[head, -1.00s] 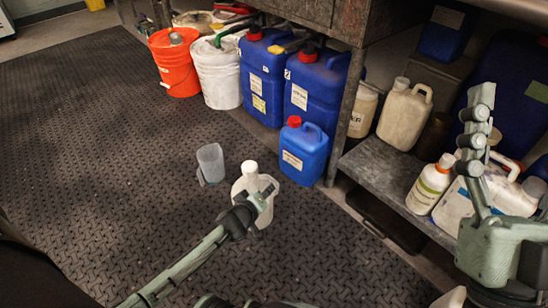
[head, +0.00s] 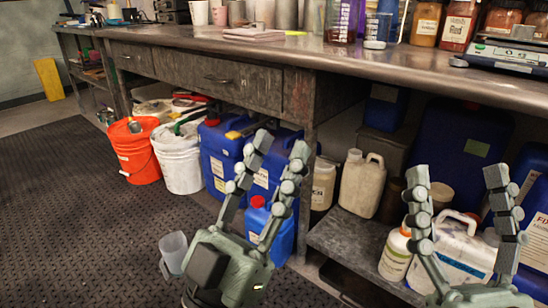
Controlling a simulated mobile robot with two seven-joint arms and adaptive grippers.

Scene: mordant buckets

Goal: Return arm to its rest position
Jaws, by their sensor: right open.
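My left gripper (head: 281,146) is raised in the foreground with its two grey jointed fingers pointing up. They are apart with nothing between them. My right gripper (head: 457,176) is at the lower right, fingers up and wide apart, also empty. It is in front of the shelf's bottles in this view. The white-capped translucent bottle from the earlier view is not visible now.
A long metal workbench (head: 190,68) runs across the back, with jars and a scale on top. An orange bucket (head: 137,158), a white bucket (head: 180,172) and blue jerrycans (head: 215,148) stand below it. A low shelf (head: 335,243) holds chemical containers. The dark mat (head: 60,210) at left is clear.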

